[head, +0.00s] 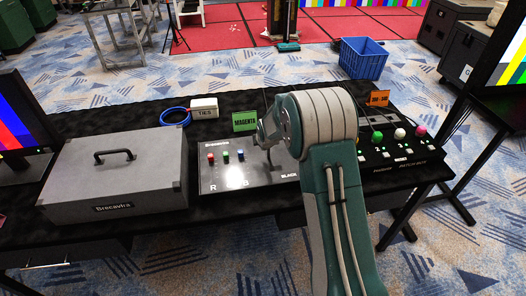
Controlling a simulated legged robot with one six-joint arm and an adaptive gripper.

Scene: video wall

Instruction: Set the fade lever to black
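My gripper (262,138) is over the panel's upper right part, close to that piece. My arm hides the panel's right end. The fingers are small and partly hidden, so I cannot tell whether they are open or touching anything.
A grey case (118,178) stands left of the panel. A green MAGENTA sign (244,121), a white TIES box (204,107) and a blue cable (175,116) are behind it. A second panel (398,150) with coloured knobs and an orange sign (379,98) is on the right.

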